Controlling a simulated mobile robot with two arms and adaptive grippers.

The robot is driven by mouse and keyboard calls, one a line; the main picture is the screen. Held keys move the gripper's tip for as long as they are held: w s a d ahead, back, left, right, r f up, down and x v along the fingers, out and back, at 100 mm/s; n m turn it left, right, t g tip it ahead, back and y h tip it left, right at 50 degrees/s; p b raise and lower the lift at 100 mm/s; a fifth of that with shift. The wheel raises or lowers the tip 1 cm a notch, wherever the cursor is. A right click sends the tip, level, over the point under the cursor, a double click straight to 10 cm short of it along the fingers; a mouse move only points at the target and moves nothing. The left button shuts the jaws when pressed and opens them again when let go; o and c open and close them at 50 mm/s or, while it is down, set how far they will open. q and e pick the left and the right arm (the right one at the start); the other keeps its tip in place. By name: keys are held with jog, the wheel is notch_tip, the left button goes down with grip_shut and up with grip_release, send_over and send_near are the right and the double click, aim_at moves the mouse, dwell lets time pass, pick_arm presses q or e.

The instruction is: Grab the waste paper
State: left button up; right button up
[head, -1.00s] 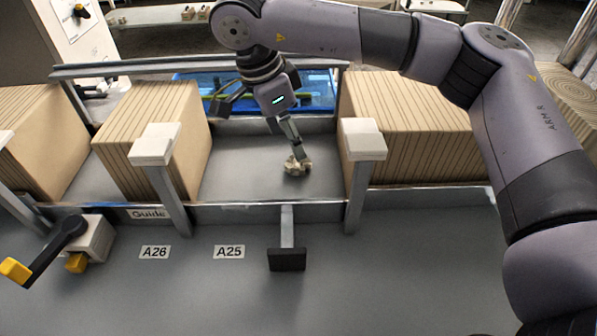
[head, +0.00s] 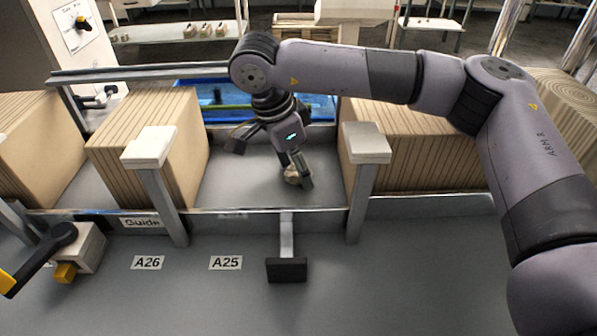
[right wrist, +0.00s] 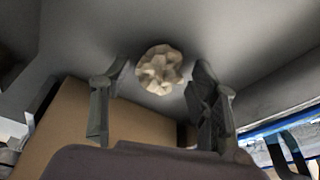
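The waste paper is a crumpled, cream-coloured ball (head: 290,175) lying on the grey floor of the open bay between two stacks of brown boards. My right gripper (head: 270,164) reaches down into this bay from above, and one finger partly hides the ball in the head view. In the right wrist view, the ball (right wrist: 159,70) shows between and beyond the spread fingers of the right gripper (right wrist: 160,78), with a gap on each side. The right gripper is open and holds nothing. My left gripper is not in view.
Board stacks stand left (head: 150,145) and right (head: 420,150) of the bay. White-capped posts (head: 367,143) and a low metal rail border its front. A blue bin (head: 225,100) lies behind.

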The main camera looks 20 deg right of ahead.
jog(key=c, duration=0.6)
jog(key=shift+o, duration=0.2)
